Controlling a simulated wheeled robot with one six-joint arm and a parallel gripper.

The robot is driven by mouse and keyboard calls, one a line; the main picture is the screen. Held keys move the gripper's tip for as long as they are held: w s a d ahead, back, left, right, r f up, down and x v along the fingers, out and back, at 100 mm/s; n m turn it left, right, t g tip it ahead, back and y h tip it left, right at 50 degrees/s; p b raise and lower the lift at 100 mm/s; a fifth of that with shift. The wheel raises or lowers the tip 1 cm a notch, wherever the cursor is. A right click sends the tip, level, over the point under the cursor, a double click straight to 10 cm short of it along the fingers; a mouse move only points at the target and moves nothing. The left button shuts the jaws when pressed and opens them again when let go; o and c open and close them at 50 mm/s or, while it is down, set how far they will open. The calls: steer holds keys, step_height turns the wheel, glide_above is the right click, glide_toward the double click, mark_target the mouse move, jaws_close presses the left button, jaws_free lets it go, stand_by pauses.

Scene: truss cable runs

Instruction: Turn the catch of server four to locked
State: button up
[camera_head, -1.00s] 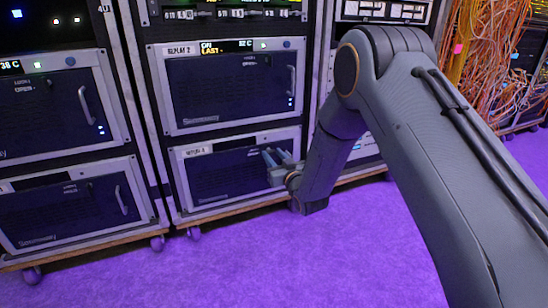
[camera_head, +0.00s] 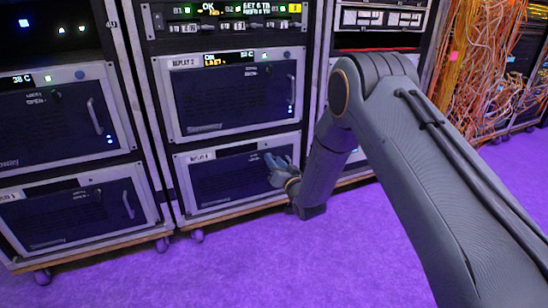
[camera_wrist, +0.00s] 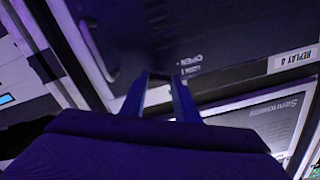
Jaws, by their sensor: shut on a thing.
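Server four is the lower unit (camera_head: 222,182) in the middle rack. Its "REPLAY 4" label (camera_wrist: 296,60) shows in the wrist view, upside down and tilted. My gripper (camera_head: 270,160) is at the right part of its dark front. In the wrist view my gripper (camera_wrist: 160,78) has its two fingers reaching to the panel beside the "OPEN" lettering (camera_wrist: 192,60). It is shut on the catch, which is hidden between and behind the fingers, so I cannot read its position. The door handle (camera_wrist: 95,48) lies to the left of the fingers in the wrist view.
Another server (camera_head: 228,95) with a handle sits directly above. The left rack (camera_head: 75,210) holds similar units. Loose orange cables (camera_head: 490,65) hang at the right. The purple floor (camera_head: 230,270) in front is clear.

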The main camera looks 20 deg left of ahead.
steer(key=m+p, duration=0.6)
steer(key=m, duration=0.6)
steer(key=shift+m+p, duration=0.4)
stand_by(0.3)
steer(key=o, duration=1)
steer(key=shift+o, duration=0.2)
steer(key=shift+d, duration=0.1)
steer(key=p+v, duration=0.3)
steer(key=v, duration=0.4)
steer(key=shift+s+d, duration=0.2)
steer(key=shift+s, duration=0.15)
